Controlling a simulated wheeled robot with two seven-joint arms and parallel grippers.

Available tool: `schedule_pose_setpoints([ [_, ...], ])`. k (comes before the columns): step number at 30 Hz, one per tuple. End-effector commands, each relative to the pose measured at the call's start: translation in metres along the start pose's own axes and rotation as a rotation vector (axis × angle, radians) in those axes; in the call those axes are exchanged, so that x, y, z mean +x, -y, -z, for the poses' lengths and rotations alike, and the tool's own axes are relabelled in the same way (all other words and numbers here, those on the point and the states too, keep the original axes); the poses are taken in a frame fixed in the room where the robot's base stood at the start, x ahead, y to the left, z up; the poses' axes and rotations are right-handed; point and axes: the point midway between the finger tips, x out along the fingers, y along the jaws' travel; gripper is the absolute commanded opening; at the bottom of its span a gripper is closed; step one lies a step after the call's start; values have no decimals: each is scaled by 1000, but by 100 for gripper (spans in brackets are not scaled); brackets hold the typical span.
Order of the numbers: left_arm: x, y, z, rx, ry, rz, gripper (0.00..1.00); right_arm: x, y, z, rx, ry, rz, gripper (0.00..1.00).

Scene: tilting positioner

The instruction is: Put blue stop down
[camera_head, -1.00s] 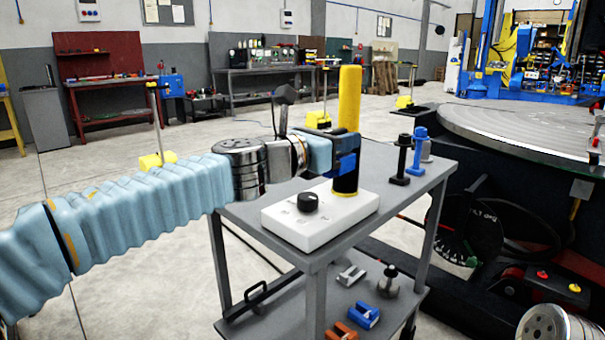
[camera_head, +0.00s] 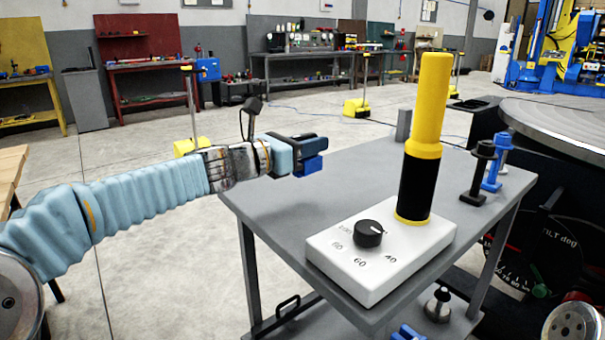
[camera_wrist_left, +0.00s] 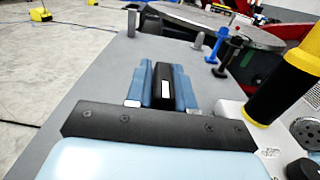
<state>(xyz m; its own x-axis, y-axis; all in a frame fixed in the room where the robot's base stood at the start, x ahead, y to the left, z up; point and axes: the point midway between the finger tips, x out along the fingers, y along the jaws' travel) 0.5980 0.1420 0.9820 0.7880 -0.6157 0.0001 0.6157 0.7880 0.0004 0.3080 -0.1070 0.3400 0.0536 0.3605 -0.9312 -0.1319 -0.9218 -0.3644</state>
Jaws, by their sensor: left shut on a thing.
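In the left wrist view the gripper (camera_wrist_left: 163,90) shows blue parts on both sides of a black block with a white patch. Whether the piece touches the cart top is unclear. My right gripper is not in view.
A white box (camera_head: 350,262) with a black knob (camera_head: 369,233) stands on the cart, with a tall yellow-and-black cylinder (camera_head: 427,130). Black (camera_head: 478,170) and blue (camera_head: 495,160) posts stand at the right edge. The round positioner table (camera_head: 560,122) is beyond.

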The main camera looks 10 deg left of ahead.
Motion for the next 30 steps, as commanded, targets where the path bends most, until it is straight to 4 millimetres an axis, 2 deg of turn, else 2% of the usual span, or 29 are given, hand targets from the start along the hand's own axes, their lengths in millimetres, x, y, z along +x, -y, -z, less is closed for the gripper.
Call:
schedule_pose_setpoints([
  [1,-3,-6,8,-1,1,-1,0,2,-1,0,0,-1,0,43],
  [10,-11,-25,32,-1,1,-3,0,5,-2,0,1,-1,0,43],
  [12,-10,-22,46,-3,0,1,0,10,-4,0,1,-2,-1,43],
  [15,-10,-22,56,-1,1,2,0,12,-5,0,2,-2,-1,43],
  [28,-10,-22,62,1,3,0,0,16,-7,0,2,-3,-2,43],
  [29,-10,-22,62,0,0,0,26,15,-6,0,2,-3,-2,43],
  [30,-10,-22,61,0,0,0,32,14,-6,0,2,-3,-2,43],
])
